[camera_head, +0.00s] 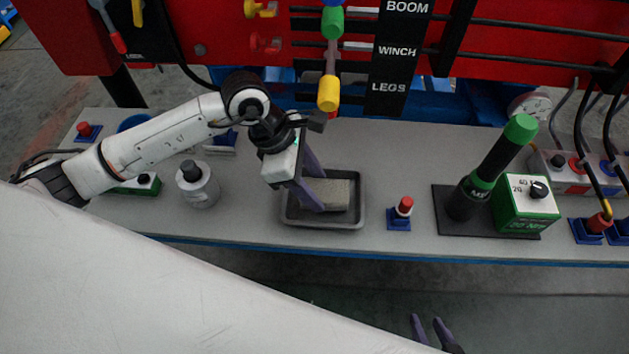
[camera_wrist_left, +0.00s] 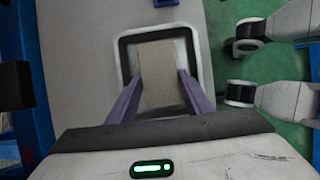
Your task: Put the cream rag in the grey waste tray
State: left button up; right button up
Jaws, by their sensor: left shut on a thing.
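The cream rag (camera_head: 338,192) is a flat, folded block, held between the purple fingers of my left gripper (camera_head: 321,192). The grey waste tray (camera_head: 345,222) is a shallow dark tray on the bench. The rag appears inside its rim; whether it touches the floor of the tray I cannot tell. In the left wrist view the rag (camera_wrist_left: 160,62) lies between both fingers, with the tray rim (camera_wrist_left: 203,62) around it. My right gripper (camera_head: 426,319) is low at the bottom edge, its fingers apart and empty, away from the bench.
A grey cylinder with a black knob (camera_head: 198,186) stands left of the tray. A red button on a blue base (camera_head: 401,213) is to its right. Farther right are a green-topped black handle (camera_head: 497,160) and a green box (camera_head: 526,207). Hanging levers (camera_head: 328,92) are behind.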

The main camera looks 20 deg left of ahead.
pick_arm(q)
jog(key=shift+f, duration=0.85)
pick_arm(e)
jog(key=shift+d+r, duration=0.15)
jog(key=shift+r, duration=0.1)
pick_arm(q)
jog(key=shift+f, duration=0.1)
jog(key=o, duration=1)
pick_arm(e)
jog(key=shift+w, duration=0.1)
